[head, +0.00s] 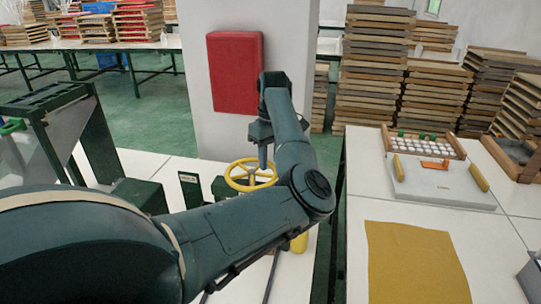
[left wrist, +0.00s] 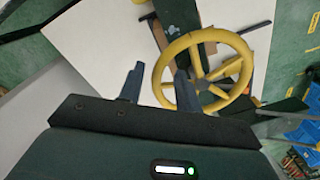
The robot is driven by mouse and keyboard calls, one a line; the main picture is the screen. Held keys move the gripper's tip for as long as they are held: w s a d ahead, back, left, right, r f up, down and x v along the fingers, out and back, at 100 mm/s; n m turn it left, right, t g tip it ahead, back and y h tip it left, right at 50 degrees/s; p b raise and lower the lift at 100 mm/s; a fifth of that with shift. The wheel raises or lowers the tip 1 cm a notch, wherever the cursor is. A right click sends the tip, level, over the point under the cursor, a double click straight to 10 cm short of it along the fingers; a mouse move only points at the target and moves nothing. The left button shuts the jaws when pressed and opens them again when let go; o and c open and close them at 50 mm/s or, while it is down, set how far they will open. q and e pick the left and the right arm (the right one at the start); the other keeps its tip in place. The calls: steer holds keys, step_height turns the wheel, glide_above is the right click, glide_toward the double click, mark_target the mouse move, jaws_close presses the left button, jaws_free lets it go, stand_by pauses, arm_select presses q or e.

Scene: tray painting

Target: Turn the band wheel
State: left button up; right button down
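The yellow band wheel (head: 236,184) is a spoked ring at the far part of the white table, just past my left forearm in the head view. In the left wrist view the wheel (left wrist: 246,62) shows large, with its rim and spokes. My left gripper (head: 263,162) points down at the wheel's far right side. In the left wrist view the fingers of the gripper (left wrist: 159,72) are apart, with nothing clearly held. One finger overlaps the wheel's rim and spokes in that view; I cannot tell whether it touches. My right gripper is not in view.
A dark green machine frame (head: 60,115) stands left of the wheel. A white pillar with a red box (head: 236,72) rises behind. A second white table at right holds a yellow cloth (head: 415,265) and a grey tray (head: 440,190). Stacked wooden trays (head: 375,70) stand behind.

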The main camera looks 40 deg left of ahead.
arm_select(q)
steer(key=c, duration=0.4)
jaws_close()
steer(key=shift+a, duration=0.1)
